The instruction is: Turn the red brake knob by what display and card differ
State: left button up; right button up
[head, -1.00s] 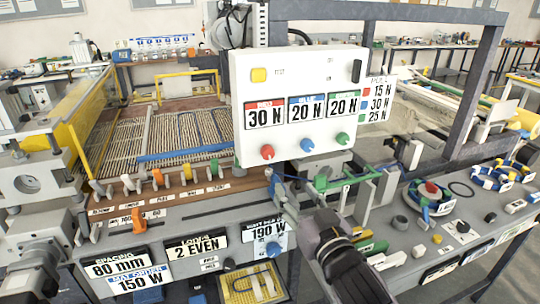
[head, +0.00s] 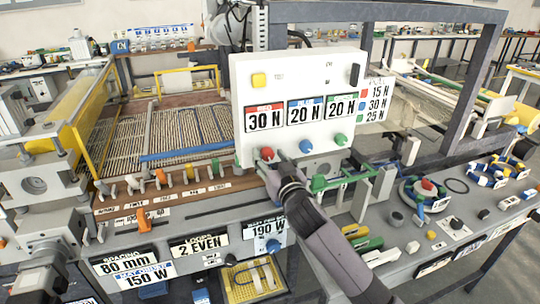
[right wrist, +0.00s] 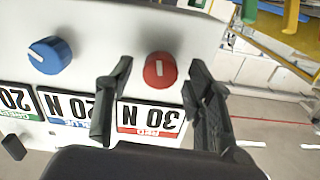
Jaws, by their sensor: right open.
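The red brake knob (head: 267,153) is on the lower left of the white panel (head: 300,75), with the blue knob (head: 306,146) and green knob (head: 341,139) to its right. The red display (head: 264,117) reads 30 N; the blue and green displays both read 20 N. The card (head: 377,101) reads red 15 N, blue 30 N, green 25 N. My right gripper (head: 273,166) is open at the red knob. In the right wrist view, the red knob (right wrist: 160,70) lies between the fingertips, with gaps on both sides. My left gripper's fingers cannot be made out.
A shelf with several coloured levers (head: 185,175) lies left of the panel. Green clamps (head: 340,180) stand close right of my right arm. A grey ledge (head: 400,250) with small parts lies further right. A yellow tray (head: 255,278) is below.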

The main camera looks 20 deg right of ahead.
jog(key=shift+c, duration=0.5)
jog(key=c, duration=1)
grip_shut()
